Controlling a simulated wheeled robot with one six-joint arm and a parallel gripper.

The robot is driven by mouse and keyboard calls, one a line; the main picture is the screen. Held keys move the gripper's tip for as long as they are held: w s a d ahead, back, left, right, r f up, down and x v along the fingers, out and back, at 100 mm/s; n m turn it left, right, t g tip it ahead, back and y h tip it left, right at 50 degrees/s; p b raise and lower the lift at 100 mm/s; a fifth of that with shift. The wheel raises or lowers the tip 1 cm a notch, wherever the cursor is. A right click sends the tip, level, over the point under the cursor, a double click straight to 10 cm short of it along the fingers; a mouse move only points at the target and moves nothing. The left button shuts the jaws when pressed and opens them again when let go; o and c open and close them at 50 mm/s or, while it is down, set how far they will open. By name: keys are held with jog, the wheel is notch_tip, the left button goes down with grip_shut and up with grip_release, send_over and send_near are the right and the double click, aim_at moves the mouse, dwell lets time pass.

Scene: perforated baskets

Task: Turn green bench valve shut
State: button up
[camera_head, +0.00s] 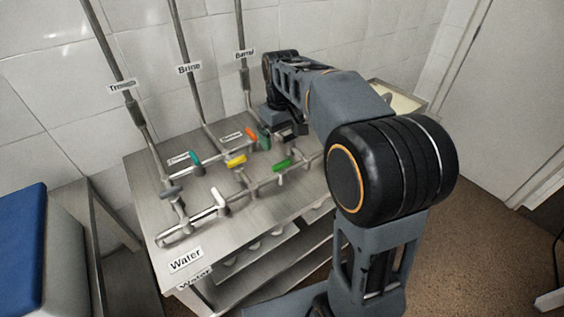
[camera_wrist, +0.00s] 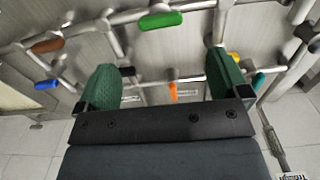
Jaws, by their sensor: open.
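The green valve handle (camera_head: 282,165) sits on a steel pipe run on the bench, right of the yellow handle. In the wrist view the green handle (camera_wrist: 160,20) lies at the top, beyond the fingertips and roughly centred between them, apart from both. It looks nearly in line with its pipe there. My gripper (camera_head: 268,138) is behind the green handle in the head view, partly hidden by my arm. In the wrist view my gripper (camera_wrist: 162,72) is open, with nothing between its green finger pads.
Close by are yellow (camera_head: 236,160), orange (camera_head: 251,134), teal (camera_head: 196,159), white (camera_head: 220,201) and grey (camera_head: 172,190) handles. Wall pipes rise behind the steel bench (camera_head: 150,205). In the wrist view a brown handle (camera_wrist: 46,45) and a blue handle (camera_wrist: 46,84) lie left.

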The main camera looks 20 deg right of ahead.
aim_at(282, 163)
notch_tip(282, 163, down, 10)
jog(key=shift+r+b, duration=0.2)
jog(key=shift+b, duration=0.1)
jog(key=c, duration=0.9)
jog(key=shift+c, duration=0.2)
